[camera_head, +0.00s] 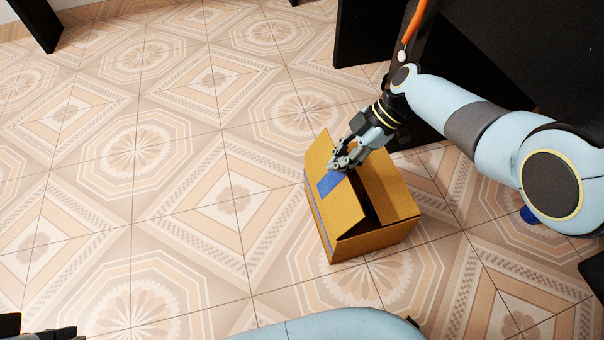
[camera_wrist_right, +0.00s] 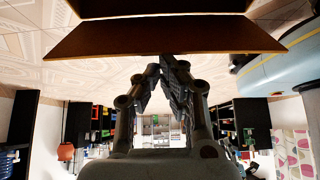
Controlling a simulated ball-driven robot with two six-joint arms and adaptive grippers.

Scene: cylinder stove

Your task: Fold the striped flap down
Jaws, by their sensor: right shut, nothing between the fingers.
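A brown cardboard box (camera_head: 370,240) stands on the tiled floor. Its left flap (camera_head: 336,206) carries a blue stripe and slopes over the box's top, with a dark gap beside it. The right flap (camera_head: 388,187) also slants. My right gripper (camera_head: 338,164) is shut and empty at the far end of the striped flap, close above the blue patch; whether it touches is unclear. In the right wrist view its fingertips (camera_wrist_right: 170,62) meet just below a brown cardboard panel (camera_wrist_right: 165,38). Part of my left gripper (camera_head: 45,331) shows at the bottom left corner, mostly cut off.
Black furniture (camera_head: 500,50) stands at the upper right behind my right arm. A black leg (camera_head: 40,22) stands at the upper left. The patterned floor (camera_head: 130,170) left of the box is clear. Shelves with colored items (camera_wrist_right: 85,120) show far off in the wrist view.

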